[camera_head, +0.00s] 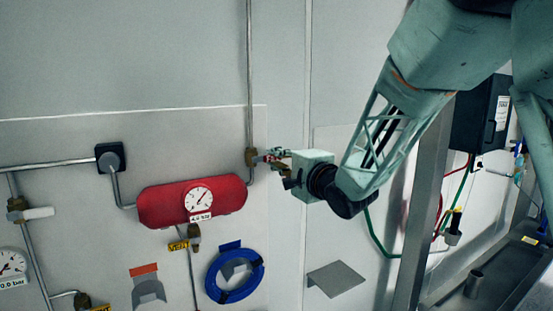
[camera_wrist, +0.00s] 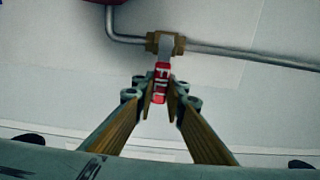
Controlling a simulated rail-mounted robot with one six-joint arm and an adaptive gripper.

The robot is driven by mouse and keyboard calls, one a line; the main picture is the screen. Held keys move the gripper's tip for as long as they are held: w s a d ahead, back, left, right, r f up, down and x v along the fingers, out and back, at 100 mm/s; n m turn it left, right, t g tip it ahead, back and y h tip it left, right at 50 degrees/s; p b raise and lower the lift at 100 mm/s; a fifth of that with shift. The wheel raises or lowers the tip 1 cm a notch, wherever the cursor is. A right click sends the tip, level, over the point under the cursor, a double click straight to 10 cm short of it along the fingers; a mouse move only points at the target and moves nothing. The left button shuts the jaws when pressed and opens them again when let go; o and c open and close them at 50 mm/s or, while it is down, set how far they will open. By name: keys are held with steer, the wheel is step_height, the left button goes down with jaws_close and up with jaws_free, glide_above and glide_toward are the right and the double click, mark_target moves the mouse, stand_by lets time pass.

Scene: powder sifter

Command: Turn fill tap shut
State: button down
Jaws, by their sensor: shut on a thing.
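The fill tap has a brass body (camera_wrist: 165,43) on a thin metal pipe. Its red handle (camera_wrist: 161,82), lettered FILL, points from the body towards my gripper, crosswise to the pipe in the wrist view. My gripper (camera_wrist: 160,100) is shut on the handle's end, with one finger on each side. In the head view, the brass body (camera_head: 251,157) sits on the vertical pipe above the right end of a red tank. My gripper (camera_head: 277,157) reaches it from the right, and its fingers partly hide the handle.
The red tank (camera_head: 158,207) with a dial gauge (camera_head: 198,200) is on the wall below left. A blue hose coil (camera_head: 212,283) hangs lower. Another valve with a white handle (camera_head: 40,212) is at far left. A metal post (camera_head: 414,220) stands at right, near my arm.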

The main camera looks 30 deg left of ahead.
steer(key=c, duration=2.6)
jaws_free()
steer(key=v, duration=1.2)
